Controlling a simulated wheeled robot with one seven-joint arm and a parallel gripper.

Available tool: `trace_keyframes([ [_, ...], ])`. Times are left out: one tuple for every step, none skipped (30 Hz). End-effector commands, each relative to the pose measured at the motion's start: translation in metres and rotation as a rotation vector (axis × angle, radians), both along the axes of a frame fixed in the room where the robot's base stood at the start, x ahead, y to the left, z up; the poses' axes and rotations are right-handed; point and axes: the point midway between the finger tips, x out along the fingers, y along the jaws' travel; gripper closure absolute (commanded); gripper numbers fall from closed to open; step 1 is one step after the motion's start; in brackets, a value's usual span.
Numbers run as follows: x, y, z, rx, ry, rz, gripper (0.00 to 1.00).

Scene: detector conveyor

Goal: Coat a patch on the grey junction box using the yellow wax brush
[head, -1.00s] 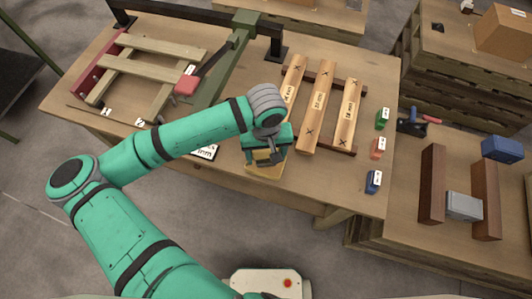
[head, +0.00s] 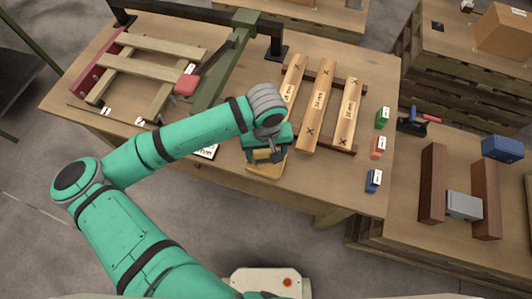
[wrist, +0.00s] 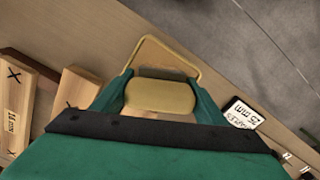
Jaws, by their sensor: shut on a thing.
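The grey junction box (head: 464,205) sits on the pallet table at the right of the head view, between two dark brown blocks. My gripper (head: 266,150) is over the front edge of the workbench, far to the left of the box. It is shut on a yellow tool, which I take to be the yellow wax brush (head: 266,168). In the wrist view the brush's yellow body (wrist: 160,97) lies between my gripper's two green fingers (wrist: 160,88), with a thin yellow loop beyond. The brush's working end is not clearly seen.
Three labelled wooden bars (head: 318,105) lie right of my gripper on the workbench. A blue box (head: 502,149) is behind the junction box.

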Motion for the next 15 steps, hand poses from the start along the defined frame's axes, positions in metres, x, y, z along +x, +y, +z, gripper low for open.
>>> trace_keyframes([
  [0.0,0.0,0.0,0.0,0.0,0.0,0.52],
  [0.0,0.0,0.0,0.0,0.0,0.0,0.52],
  [0.0,0.0,0.0,0.0,0.0,0.0,0.52],
  [0.0,0.0,0.0,0.0,0.0,0.0,0.52],
  [0.0,0.0,0.0,0.0,0.0,0.0,0.52],
  [0.0,0.0,0.002,0.0,-0.001,0.0,0.52],
  [0.001,0.0,0.003,0.0,-0.001,0.0,0.52],
  [0.001,0.0,0.005,-0.001,-0.001,0.0,0.52],
  [0.001,0.0,0.008,-0.001,-0.002,0.0,0.52],
  [0.001,0.0,0.01,-0.001,-0.002,0.0,0.52],
  [0.001,0.0,0.012,0.0,-0.002,0.0,0.52],
  [0.001,0.0,0.015,0.0,-0.002,0.0,0.52],
  [0.0,0.0,0.017,0.0,-0.001,-0.001,0.52],
  [0.0,0.0,0.019,-0.001,-0.001,-0.001,0.52],
  [0.0,0.0,0.022,-0.001,-0.002,-0.001,0.52],
])
